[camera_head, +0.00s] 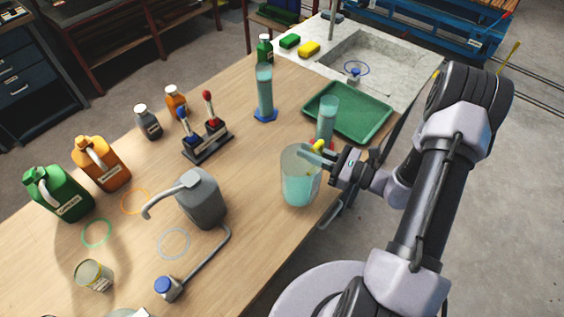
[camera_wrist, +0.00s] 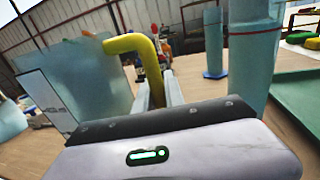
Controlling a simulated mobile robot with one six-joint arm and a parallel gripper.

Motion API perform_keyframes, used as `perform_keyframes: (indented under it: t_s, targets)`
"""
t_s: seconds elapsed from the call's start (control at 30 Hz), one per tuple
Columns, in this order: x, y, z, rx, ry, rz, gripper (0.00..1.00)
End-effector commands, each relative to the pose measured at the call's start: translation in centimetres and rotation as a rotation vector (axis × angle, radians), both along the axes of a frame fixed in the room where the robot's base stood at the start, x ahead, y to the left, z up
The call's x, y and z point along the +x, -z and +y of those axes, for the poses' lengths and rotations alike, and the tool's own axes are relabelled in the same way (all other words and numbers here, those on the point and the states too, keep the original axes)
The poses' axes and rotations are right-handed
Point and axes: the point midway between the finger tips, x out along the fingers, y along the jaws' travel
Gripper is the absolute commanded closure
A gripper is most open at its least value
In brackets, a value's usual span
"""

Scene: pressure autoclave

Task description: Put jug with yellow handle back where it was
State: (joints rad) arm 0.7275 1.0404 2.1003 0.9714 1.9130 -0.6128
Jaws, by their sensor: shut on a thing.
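The jug (camera_head: 300,188) is a clear beaker-like vessel with bluish liquid and a yellow handle (camera_head: 317,146). It is upright at the right edge of the wooden table; I cannot tell whether its base touches the top. My gripper (camera_head: 318,158) reaches in from the right and is shut on the handle. In the wrist view the jug (camera_wrist: 75,85) fills the left side, and the yellow handle (camera_wrist: 135,43) bends down between the fingers of my gripper (camera_wrist: 158,88). The spot where the jug was is not marked in view.
A cylinder of blue liquid (camera_head: 327,120) stands close behind my gripper, by the green tray (camera_head: 368,122). Another cylinder (camera_head: 264,90) is farther back. A grey can (camera_head: 203,198) with a spout stands left of the jug.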

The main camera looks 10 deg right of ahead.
Motion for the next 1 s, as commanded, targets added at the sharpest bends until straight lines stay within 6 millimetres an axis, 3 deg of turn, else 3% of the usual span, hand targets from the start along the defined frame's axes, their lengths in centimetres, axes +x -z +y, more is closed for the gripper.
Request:
perform_keyframes:
  t_s: [0.1,0.33,0.5,0.83,0.87,0.9,0.93,1.0]
  targets:
    - [1.7,0.5,2.9,0.000,-0.005,0.000,1.00]
    - [3.3,0.9,5.3,0.000,-0.001,0.000,1.00]
    - [3.2,4.4,5.1,0.001,0.001,0.001,1.00]
    - [3.2,4.5,5.0,0.001,0.001,-0.001,1.00]
    - [3.2,4.4,5.0,0.000,0.001,0.000,0.80]
    - [3.2,4.4,5.0,0.000,0.001,0.000,0.72]
    - [3.2,4.4,5.0,0.000,0.001,0.000,0.67]
    - [3.2,4.3,5.0,0.000,0.001,0.000,0.64]
